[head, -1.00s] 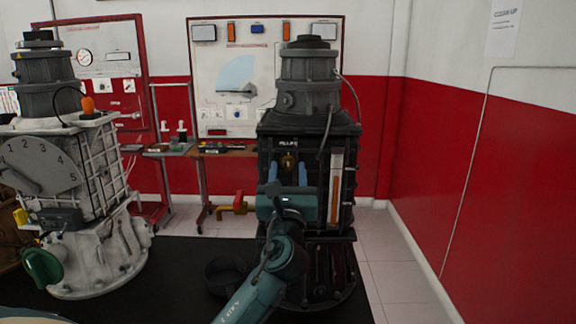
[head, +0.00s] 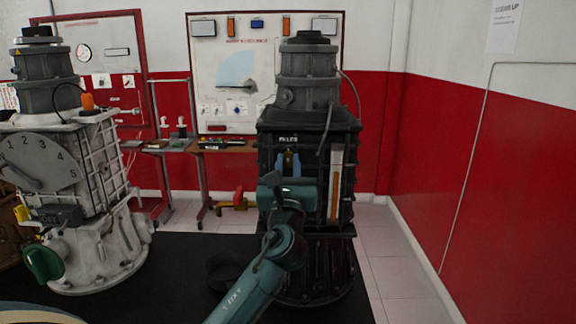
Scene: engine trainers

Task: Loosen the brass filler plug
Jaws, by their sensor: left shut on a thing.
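The brass filler plug (head: 288,159) is a small golden piece on the front of the dark engine trainer (head: 266,148), just below a white label. My left gripper (head: 288,156) reaches up from below in the head view. Its two blue fingers stand close on either side of the plug and are shut on it. The fingers and the teal wrist hide part of the plug and the housing behind it. My right gripper is not in view.
A sight tube with an orange column (head: 335,185) stands right of the plug. A dark round pan (head: 226,271) lies on the black mat at the trainer's foot. A white trainer (head: 95,258) with a numbered dial stands left.

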